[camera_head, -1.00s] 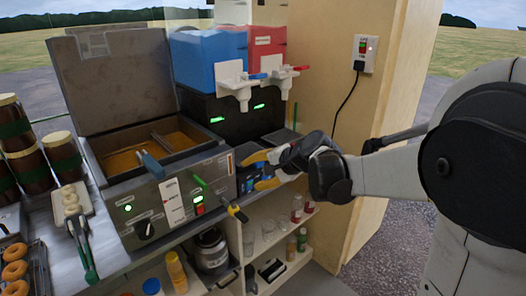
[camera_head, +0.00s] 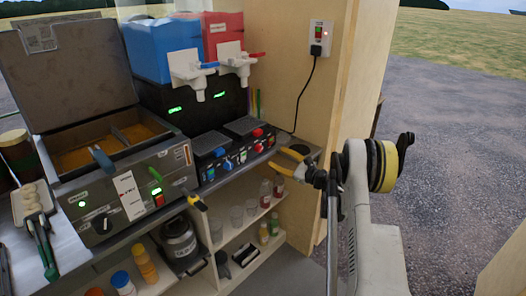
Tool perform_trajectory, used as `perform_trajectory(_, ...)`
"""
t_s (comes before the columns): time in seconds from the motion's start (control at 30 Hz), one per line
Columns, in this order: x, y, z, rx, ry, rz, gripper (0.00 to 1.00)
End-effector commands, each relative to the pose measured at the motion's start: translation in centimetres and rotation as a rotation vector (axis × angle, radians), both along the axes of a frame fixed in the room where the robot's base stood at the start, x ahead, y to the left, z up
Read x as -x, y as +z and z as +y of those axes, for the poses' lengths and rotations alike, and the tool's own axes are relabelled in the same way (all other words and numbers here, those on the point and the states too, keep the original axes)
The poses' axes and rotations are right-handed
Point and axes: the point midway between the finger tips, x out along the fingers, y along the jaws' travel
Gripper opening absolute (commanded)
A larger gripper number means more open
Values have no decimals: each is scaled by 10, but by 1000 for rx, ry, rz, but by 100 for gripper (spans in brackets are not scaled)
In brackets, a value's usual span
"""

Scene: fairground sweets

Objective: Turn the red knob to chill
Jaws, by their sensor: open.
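The slush machine has a blue tank (camera_head: 160,48) and a red tank (camera_head: 222,32) above a black body. Its low front panel (camera_head: 235,163) carries several small red, blue and white controls. A red knob (camera_head: 258,132) shows at the panel's right end, near the right drip tray. Its pointer and the panel markings are too small to read. My gripper (camera_head: 282,160), with yellow fingertips, is open and empty. In the picture it is just right of the panel, pointing left towards it, with no visible contact.
Shelves (camera_head: 240,245) with cups and bottles lie below. A wooden wall (camera_head: 300,100) with a socket and hanging cable stands behind my gripper.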

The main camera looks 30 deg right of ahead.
Motion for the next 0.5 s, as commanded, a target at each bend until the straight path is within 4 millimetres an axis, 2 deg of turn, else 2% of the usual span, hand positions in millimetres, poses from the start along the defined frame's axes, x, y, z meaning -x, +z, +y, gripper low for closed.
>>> perform_trajectory(0.3,-59,-3,23,2,4,0,52)
perform_trajectory(0.5,-82,-2,31,3,3,0,52)
